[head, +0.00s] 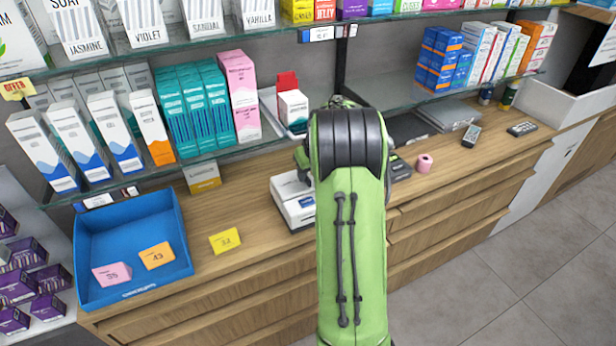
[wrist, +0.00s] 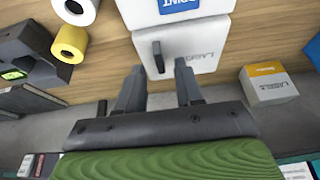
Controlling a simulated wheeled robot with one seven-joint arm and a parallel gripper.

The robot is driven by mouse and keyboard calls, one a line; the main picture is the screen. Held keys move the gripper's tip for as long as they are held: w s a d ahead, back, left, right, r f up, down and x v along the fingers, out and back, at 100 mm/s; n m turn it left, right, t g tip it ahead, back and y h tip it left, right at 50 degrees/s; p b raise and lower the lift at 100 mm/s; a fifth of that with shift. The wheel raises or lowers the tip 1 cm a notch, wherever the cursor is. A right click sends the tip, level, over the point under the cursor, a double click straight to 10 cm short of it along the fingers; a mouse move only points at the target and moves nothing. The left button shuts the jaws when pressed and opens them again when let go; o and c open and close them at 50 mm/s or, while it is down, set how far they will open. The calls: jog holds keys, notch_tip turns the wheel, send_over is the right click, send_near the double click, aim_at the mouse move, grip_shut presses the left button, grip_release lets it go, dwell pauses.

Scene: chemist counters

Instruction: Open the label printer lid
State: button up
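The white label printer (head: 291,203) stands on the wooden counter, partly hidden behind my green arm in the head view. In the wrist view the printer (wrist: 203,47) is at the top, with a blue PRINT label on one part and a dark handle (wrist: 158,57) on the other. The white lid looks down, with a seam visible beside it. My gripper (wrist: 159,68) is open and empty. Its two fingers point at the printer, with the handle just past and between the tips. I cannot tell whether they touch it.
A yellow-and-white label box (wrist: 268,83) stands to the right of the printer in the wrist view. A yellow roll (wrist: 70,43) and a dark device (wrist: 33,60) lie on the left. A blue tray (head: 133,246) with cards sits on the counter. Stocked glass shelves (head: 290,138) overhang the counter's back.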

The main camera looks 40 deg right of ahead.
jog(key=shift+x, duration=1.2)
jog(key=shift+d, duration=0.1)
grip_shut()
dwell(0.4)
